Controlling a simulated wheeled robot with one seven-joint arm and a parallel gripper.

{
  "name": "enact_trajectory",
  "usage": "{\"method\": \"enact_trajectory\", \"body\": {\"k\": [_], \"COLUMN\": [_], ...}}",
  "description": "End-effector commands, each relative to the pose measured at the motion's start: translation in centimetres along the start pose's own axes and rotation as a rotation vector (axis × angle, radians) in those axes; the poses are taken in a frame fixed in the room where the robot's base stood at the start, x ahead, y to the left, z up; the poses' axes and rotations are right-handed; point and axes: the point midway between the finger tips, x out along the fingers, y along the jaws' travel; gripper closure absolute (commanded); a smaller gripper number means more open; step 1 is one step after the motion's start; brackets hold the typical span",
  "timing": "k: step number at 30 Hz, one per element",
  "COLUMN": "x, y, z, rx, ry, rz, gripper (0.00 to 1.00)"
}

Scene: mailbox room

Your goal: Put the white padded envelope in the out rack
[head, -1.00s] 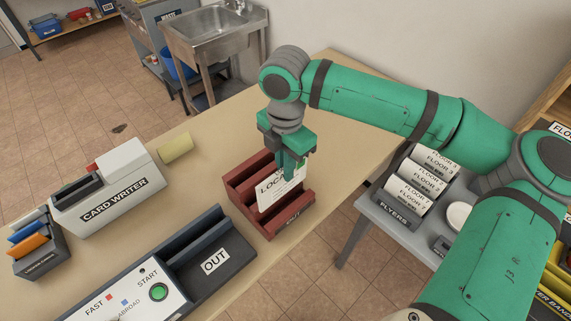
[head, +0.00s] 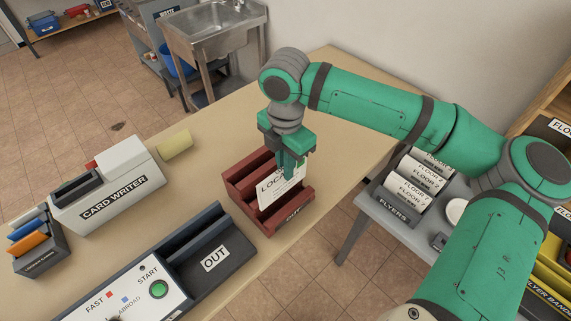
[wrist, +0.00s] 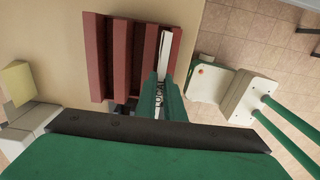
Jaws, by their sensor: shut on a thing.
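The white padded envelope (head: 279,189) stands in the red out rack (head: 293,218), its face marked with printed words that begin "LOC". My gripper (head: 291,168) is above the rack, pointing down, with its green fingers shut on the envelope's upper edge. In the wrist view, the envelope (wrist: 164,48) shows edge-on as a narrow white strip along the right side of the rack (wrist: 95,60), between its slats. My gripper's fingers (wrist: 165,85) are around its near end. Whether the envelope's bottom edge touches the rack floor is hidden.
A card writer (head: 110,190) and a yellow block (head: 174,146) are on the table at left. A dark machine with an OUT tray (head: 225,265) lies in front of the rack. A flyers holder (head: 408,190) stands on a grey side table at right. Bare tabletop (head: 330,110) lies behind the rack.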

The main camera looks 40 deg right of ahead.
Motion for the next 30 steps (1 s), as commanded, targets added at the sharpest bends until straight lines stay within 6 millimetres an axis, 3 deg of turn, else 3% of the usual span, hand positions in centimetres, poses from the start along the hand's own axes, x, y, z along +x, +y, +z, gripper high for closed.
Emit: {"method": "enact_trajectory", "body": {"k": [18,30], "x": [3.2,3.7], "y": [-0.1,0.0], "z": [0.0,0.0], "rx": [0.002,0.0], "ry": [0.003,0.0], "rz": [-0.001,0.0], "gripper": [1.0,1.0]}}
